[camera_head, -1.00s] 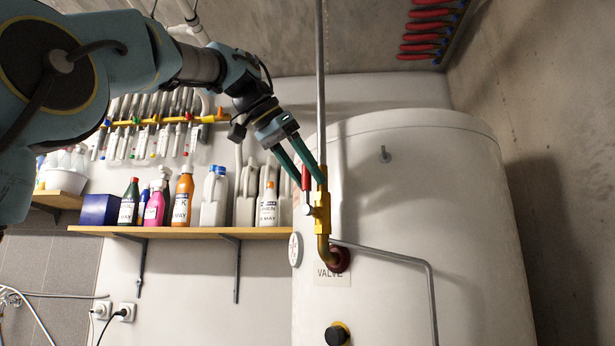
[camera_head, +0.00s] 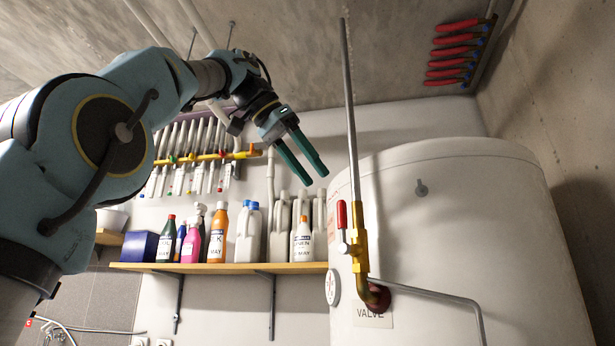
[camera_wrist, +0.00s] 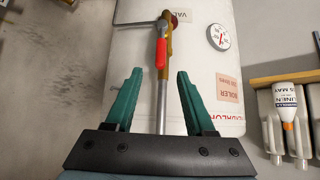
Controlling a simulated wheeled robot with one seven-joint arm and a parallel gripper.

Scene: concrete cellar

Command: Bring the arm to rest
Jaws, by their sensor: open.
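My gripper (camera_head: 301,160) has green fingers and is open and empty. In the head view it hangs in the air up and left of the brass valve (camera_head: 359,238), clear of it. The valve's red handle (camera_head: 342,214) stands upright along the grey pipe (camera_head: 350,110). In the wrist view, my gripper (camera_wrist: 155,95) has its fingers spread, with the pipe showing between them. The red handle (camera_wrist: 161,53) appears beyond the fingertips, with a gap.
A white boiler (camera_head: 460,230) stands on the right, with a round gauge (camera_wrist: 219,37) on it. A wooden shelf (camera_head: 230,268) with several bottles runs along the wall at the left. Red-handled valves (camera_head: 461,52) are mounted high at the right.

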